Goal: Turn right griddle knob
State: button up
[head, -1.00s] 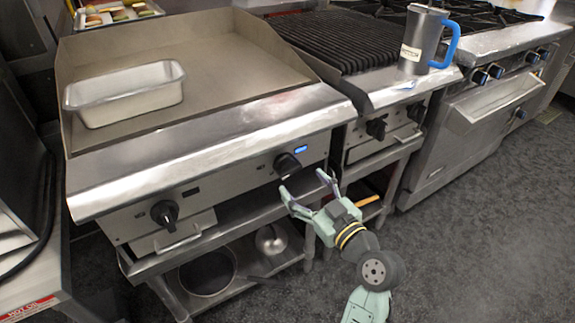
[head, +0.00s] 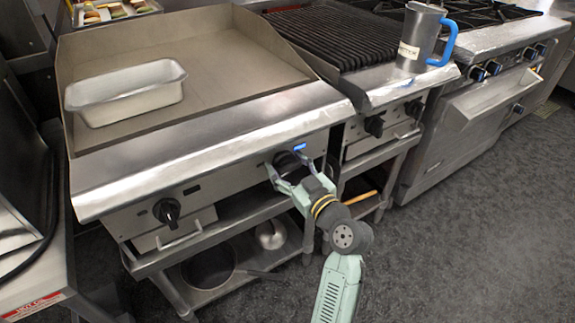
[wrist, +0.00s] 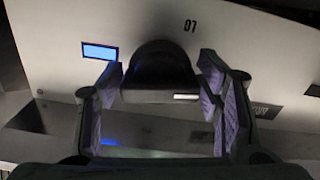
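The griddle (head: 205,62) stands at the left, with two black knobs on its front panel. The right griddle knob (head: 286,162) is beside a lit blue display (head: 299,147). My gripper (head: 286,168) is at this knob, its fingers on either side of it. In the wrist view the knob (wrist: 160,65) sits between the two open fingers of my gripper (wrist: 165,90), with small gaps visible at its sides. I cannot tell whether the fingertips touch it. The left griddle knob (head: 167,211) is apart from my gripper.
A metal pan (head: 125,98) stands on the griddle. To the right are a charbroiler (head: 330,35) with its own knobs and a grey pitcher (head: 412,50) with a blue handle. Shelves with pans lie below. The floor (head: 460,220) at the right is clear.

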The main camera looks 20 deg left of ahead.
jog(key=c, duration=0.8)
jog(key=m, duration=0.4)
jog(key=shift+p, duration=0.4)
jog(key=m+p, duration=0.1)
jog(key=m, duration=0.3)
jog(key=shift+r+p, duration=0.1)
jog(key=shift+p, duration=0.25)
jog(key=m+p, duration=0.3)
jog(key=m, duration=0.3)
jog(key=shift+m+p, duration=0.4)
jog(key=m+p, duration=0.3)
jog(key=m, duration=0.2)
